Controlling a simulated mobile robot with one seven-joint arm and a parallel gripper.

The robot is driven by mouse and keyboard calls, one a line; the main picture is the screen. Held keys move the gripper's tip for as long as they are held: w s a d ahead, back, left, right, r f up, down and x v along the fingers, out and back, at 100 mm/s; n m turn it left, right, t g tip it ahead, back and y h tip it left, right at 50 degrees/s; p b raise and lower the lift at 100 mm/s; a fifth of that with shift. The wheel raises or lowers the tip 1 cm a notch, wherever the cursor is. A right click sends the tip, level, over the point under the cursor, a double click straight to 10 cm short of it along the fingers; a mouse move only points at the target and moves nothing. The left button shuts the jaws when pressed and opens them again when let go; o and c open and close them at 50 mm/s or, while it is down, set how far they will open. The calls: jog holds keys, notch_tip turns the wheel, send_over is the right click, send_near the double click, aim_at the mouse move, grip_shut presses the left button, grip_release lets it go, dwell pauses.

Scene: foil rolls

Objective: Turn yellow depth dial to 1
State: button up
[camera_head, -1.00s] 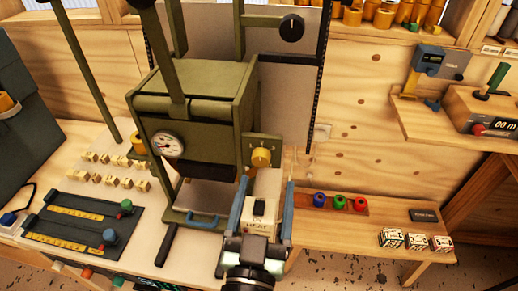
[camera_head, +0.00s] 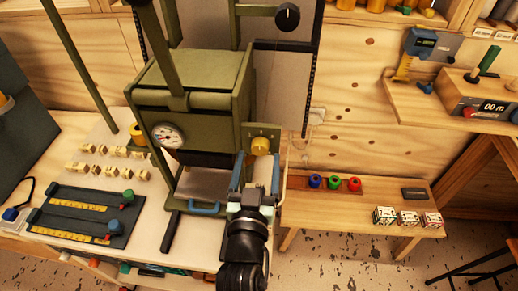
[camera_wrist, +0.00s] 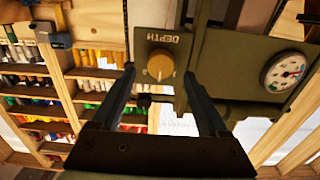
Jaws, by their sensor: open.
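The yellow depth dial (camera_head: 260,146) is a round knob on an olive plate at the right side of the green press (camera_head: 200,110). In the wrist view the dial (camera_wrist: 159,64) appears between my two fingers, below an upside-down "DEPTH" label (camera_wrist: 163,39). Numbers around it are too small to read. My gripper (camera_head: 257,163) is open, with its blue fingers pointing at the plate just below the dial in the head view. The gripper (camera_wrist: 158,76) looks empty, its fingers either side of the dial. I cannot tell whether they touch it.
A white gauge (camera_head: 168,136) is on the press front. Slider panels (camera_head: 85,214) and small wooden blocks lie on the bench at left. The wall between is mostly clear.

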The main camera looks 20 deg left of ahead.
aim_at(260, 147)
jog(key=shift+x, duration=1.25)
jog(key=shift+c, duration=0.2)
grip_shut()
